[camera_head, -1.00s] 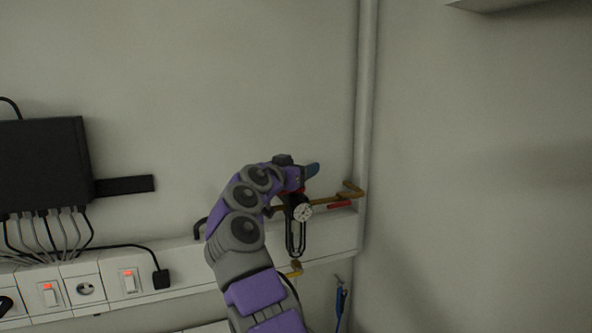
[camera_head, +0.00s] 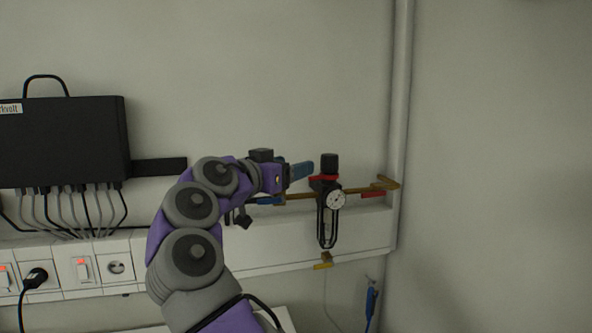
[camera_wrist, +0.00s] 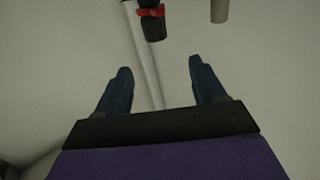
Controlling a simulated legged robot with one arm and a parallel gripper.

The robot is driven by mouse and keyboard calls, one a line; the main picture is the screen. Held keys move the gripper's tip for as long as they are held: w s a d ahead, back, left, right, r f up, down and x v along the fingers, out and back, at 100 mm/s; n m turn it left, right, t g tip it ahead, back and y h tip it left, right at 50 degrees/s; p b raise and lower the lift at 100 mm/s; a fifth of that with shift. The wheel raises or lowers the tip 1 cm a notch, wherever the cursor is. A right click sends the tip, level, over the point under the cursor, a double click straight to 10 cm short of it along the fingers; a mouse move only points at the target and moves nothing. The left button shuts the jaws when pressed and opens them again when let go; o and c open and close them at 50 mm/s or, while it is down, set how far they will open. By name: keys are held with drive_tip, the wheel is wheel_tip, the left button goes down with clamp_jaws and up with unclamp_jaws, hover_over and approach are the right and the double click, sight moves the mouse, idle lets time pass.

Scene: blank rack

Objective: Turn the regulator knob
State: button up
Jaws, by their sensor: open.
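The regulator (camera_head: 327,205) is a dark upright unit on the brass pipe along the wall, with a red collar, a white round gauge (camera_head: 336,200) and a clear-looking bowl below. Its black knob (camera_head: 329,163) is at the top, above the red collar. My gripper (camera_head: 302,170) is just left of the knob in the head view, with its blue fingers pointing right. In the wrist view, my gripper (camera_wrist: 160,78) has its two fingers spread with nothing between them. The knob (camera_wrist: 154,28) and red collar (camera_wrist: 151,12) show beyond the fingertips, at the top edge.
A vertical pipe (camera_head: 400,120) runs up the corner right of the regulator. A black box (camera_head: 65,140) with several cables is on the wall at left, above switches and sockets (camera_head: 85,270). A yellow valve handle (camera_head: 323,265) is below. The wall above is bare.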

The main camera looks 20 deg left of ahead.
drive_tip(key=shift+s+a, duration=0.1)
drive_tip(key=w+d+r+n+t+y+p, duration=0.1)
drive_tip(key=w+d+r+n+t+y, duration=0.15)
drive_tip(key=w+r, duration=0.3)
drive_tip(key=w+d+r+n+t+y, duration=0.1)
drive_tip(key=w+r+t+y, duration=0.1)
drive_tip(key=w+r+t, duration=0.4)
drive_tip(key=n+g+y+p, duration=0.2)
drive_tip(key=n+g+y, duration=1.15)
drive_tip(key=y, duration=0.45)
hover_over(337, 160)
drive_tip(key=w+d, duration=0.3)
wheel_tip(337, 160, down, 4)
drive_tip(key=s+d+f+n+g+p, duration=0.1)
drive_tip(key=s+d+f+g, duration=0.5)
drive_tip(key=d+f+g, duration=0.15)
drive_tip(key=p+x, duration=0.1)
drive_tip(key=x, duration=0.3)
drive_tip(key=p+x, duration=0.1)
drive_tip(key=x, duration=0.3)
drive_tip(key=p+x, duration=0.1)
drive_tip(key=x, duration=0.4)
drive_tip(key=shift+w+f, duration=0.2)
drive_tip(key=shift+f, duration=0.1)
drive_tip(key=shift+a, duration=0.1)
